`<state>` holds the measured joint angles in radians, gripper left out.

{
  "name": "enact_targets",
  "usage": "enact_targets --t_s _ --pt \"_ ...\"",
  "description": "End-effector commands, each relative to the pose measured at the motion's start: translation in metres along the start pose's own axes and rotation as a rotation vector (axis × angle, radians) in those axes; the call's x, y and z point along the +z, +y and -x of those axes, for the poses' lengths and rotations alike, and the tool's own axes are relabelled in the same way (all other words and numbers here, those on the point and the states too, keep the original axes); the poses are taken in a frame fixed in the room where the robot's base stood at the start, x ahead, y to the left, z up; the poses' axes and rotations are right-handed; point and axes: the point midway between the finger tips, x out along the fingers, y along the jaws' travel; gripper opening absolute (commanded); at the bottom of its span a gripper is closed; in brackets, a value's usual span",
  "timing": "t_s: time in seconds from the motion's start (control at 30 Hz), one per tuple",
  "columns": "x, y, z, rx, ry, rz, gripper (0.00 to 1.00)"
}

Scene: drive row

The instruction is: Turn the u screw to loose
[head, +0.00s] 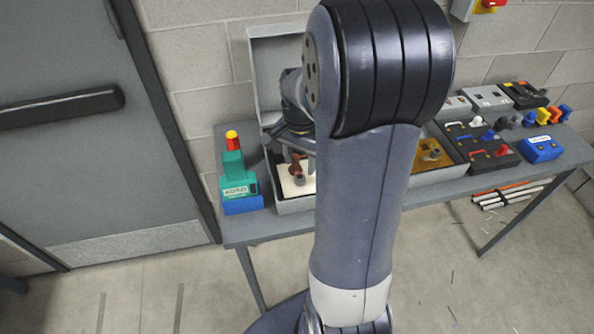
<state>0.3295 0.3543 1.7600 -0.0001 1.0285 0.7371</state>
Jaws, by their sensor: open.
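My gripper (297,147) is open and points down over a grey open case (268,186) on the bench. Inside the case, on a pale panel, stands a reddish-brown piece (296,164) with a small grey knob (299,180) in front of it. They are just below my fingers; I cannot tell whether the fingers touch them. No "u" marking is readable, so I cannot tell which part is the u screw. My arm hides the case's right part.
The case's lid (268,62) stands raised behind. A teal and blue device (238,186) with a red-yellow top stands left. Right of my arm are a yellow-brown panel (431,153), dark boxes with coloured handles (484,146) and a blue box (541,149).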

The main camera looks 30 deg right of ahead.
Motion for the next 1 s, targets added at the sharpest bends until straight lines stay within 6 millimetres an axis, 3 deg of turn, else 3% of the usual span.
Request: enact_targets --t_s 0.1,0.3,0.67,1.0 --pt "0.001 0.0 -0.023 0.003 -0.003 0.001 0.49" --pt "0.0 0.0 -0.047 0.001 -0.002 0.001 0.49" --pt "0.0 0.0 -0.053 -0.001 0.001 0.001 0.49" --pt "0.0 0.0 -0.053 -0.001 0.001 0.001 0.23"
